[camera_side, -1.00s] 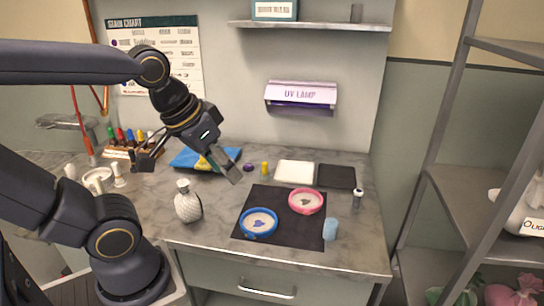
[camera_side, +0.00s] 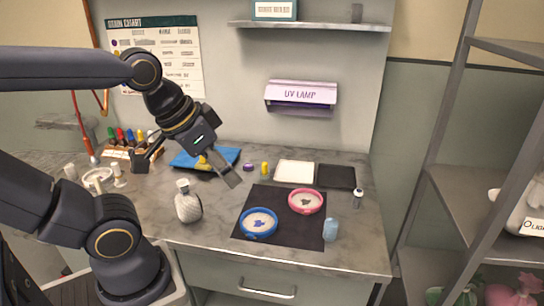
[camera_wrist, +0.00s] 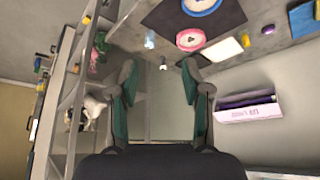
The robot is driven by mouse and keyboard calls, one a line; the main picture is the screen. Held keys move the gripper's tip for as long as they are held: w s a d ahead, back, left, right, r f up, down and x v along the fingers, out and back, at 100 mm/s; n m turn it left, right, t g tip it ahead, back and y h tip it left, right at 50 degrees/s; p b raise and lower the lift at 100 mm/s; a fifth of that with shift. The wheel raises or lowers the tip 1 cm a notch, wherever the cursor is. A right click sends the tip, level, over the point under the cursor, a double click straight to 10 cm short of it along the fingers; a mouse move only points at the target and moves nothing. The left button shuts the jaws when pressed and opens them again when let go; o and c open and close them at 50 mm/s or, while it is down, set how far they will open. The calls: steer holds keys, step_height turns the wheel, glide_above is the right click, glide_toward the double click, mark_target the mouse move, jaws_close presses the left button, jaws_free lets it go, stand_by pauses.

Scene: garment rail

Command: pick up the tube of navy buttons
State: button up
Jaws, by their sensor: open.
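I cannot make out a tube that clearly holds navy buttons. Small upright items on the counter are a pale blue container (camera_side: 330,230) at the mat's front right corner and a small clear, dark-topped bottle (camera_side: 357,198) behind it. They also show in the wrist view, the pale blue container (camera_wrist: 150,40) and the small bottle (camera_wrist: 163,63).
A black mat (camera_side: 283,233) bears a blue ring dish (camera_side: 259,223) and a pink ring dish (camera_side: 306,201). A white textured bottle (camera_side: 188,204) stands left. White tray (camera_side: 294,173), dark tray (camera_side: 337,177), purple piece (camera_side: 248,167) and yellow piece (camera_side: 264,168) lie behind. A UV lamp (camera_side: 301,94) hangs on the wall.

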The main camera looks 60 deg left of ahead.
steer(key=shift+o, duration=0.3)
steer(key=shift+o, duration=0.7)
